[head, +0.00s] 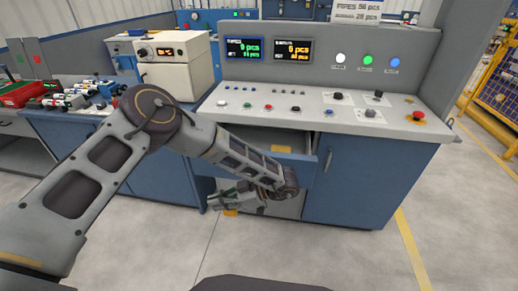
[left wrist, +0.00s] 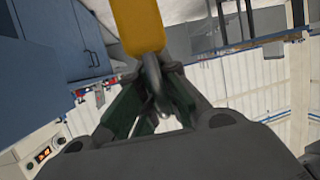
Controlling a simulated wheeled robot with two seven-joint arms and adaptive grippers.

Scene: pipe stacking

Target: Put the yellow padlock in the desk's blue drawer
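The yellow padlock (left wrist: 138,28) hangs in my left gripper (left wrist: 155,95). In the left wrist view the dark fingertips close around its grey metal shackle, and its yellow body extends beyond them. In the head view my left gripper (head: 232,198) is low in front of the desk, below the level of the drawer, and a small part of the padlock (head: 231,212) shows under it. The blue drawer (head: 325,152) of the desk is pulled open under the control panel. My left forearm covers much of the drawer. A yellow patch (head: 281,149) shows at the drawer opening. My right gripper is out of view.
The control desk (head: 350,125) has buttons, knobs, a red emergency stop (head: 417,117) and two displays. A beige device (head: 172,60) stands to its left. Red bins (head: 22,92) and small parts lie on the left bench. The floor in front is clear.

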